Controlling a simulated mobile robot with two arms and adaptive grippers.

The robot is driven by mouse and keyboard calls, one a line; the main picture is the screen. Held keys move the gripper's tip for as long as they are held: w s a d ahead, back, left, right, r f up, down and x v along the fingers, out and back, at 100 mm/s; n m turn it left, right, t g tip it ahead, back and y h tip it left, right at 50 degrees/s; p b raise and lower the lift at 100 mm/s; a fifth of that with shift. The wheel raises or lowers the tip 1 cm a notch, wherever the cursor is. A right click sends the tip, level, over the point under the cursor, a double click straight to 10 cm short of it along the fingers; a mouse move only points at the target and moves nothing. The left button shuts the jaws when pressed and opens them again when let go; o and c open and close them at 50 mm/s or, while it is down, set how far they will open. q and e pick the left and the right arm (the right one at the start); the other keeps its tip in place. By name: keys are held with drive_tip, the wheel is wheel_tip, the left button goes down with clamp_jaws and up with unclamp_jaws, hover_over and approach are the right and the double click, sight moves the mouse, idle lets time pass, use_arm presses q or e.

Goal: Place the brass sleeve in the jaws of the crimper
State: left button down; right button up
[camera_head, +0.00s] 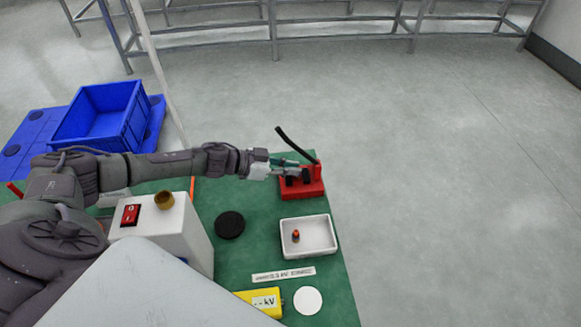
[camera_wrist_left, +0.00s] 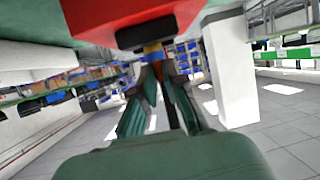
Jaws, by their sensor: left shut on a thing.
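The crimper (camera_head: 302,190) has a red base, black jaw parts and a long black lever rising up and to the left. It stands at the far right part of the green mat. My left gripper (camera_head: 286,167) is at the crimper's jaws, its arm reaching in from the left. In the left wrist view the gripper (camera_wrist_left: 153,60) is shut on a small brass-coloured piece, the brass sleeve (camera_wrist_left: 152,47), just beside a dark part of the red crimper (camera_wrist_left: 100,15). Whether the sleeve sits between the jaws cannot be told. My right gripper is not in view.
A white box (camera_head: 190,240) carries a red switch (camera_head: 130,214) and a brass-coloured ring (camera_head: 164,200). A black disc (camera_head: 229,225), a white tray (camera_head: 333,250) holding a small red-and-blue part (camera_head: 295,236), a yellow meter (camera_head: 264,302) and a white disc (camera_head: 307,300) lie nearer.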

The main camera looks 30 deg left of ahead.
use_arm(q)
drive_tip(key=c, duration=1.2)
unclamp_jaws()
drive_tip(key=shift+f, duration=0.1)
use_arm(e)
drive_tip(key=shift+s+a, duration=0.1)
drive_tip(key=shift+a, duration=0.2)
use_arm(q)
drive_tip(key=shift+a+r, duration=0.1)
drive_tip(key=shift+r, duration=0.1)
drive_tip(key=shift+b+v, duration=1)
drive_tip(key=shift+v, duration=4.95)
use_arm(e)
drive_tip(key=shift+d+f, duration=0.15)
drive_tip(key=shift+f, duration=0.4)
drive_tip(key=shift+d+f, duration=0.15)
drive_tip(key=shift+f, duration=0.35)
